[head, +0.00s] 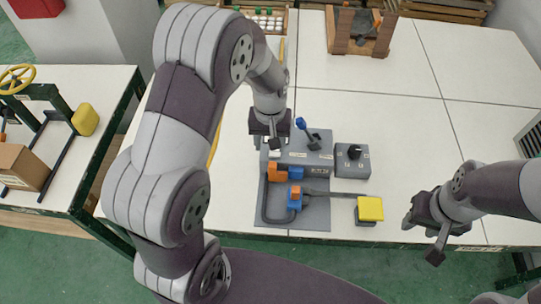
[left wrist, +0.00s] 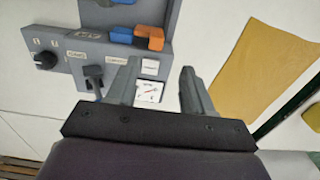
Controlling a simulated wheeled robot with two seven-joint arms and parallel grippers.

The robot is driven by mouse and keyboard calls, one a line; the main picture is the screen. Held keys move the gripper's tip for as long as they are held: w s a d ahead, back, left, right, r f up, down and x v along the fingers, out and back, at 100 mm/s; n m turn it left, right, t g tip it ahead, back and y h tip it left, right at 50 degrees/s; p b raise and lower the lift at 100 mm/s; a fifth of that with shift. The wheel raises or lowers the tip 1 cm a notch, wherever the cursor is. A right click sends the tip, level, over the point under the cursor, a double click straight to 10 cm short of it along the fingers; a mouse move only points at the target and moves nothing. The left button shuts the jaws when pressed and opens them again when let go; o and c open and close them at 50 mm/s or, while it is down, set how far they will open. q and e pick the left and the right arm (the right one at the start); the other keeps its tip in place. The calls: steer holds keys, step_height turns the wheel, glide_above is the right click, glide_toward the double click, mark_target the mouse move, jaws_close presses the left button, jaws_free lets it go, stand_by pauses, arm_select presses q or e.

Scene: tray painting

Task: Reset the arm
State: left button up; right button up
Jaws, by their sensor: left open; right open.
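My left gripper (head: 272,146) hangs over the back left part of a grey control panel (head: 318,160). In the left wrist view its two fingers (left wrist: 160,90) are apart, with a small white gauge (left wrist: 149,91) and a white square (left wrist: 150,67) showing between them. I see nothing held there. Whether the fingers touch the panel, I cannot tell. My right gripper (head: 422,240) is open and empty near the table's front edge, to the right of a yellow block (head: 370,208).
The panel carries a blue-handled lever (head: 300,124) and orange and blue parts (head: 278,172). A black knob (head: 354,152) sits on a grey box at its right. A wooden stand (head: 360,32) is at the back. The white table (head: 430,130) is clear at right.

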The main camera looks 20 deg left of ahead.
arm_select(q)
steer(key=shift+r, duration=0.85)
steer(key=s+r+m+t, duration=0.1)
steer(key=s+r+m, duration=0.2)
steer(key=s, duration=0.9)
steer(key=shift+r, duration=0.4)
steer(key=shift+w+a, duration=0.1)
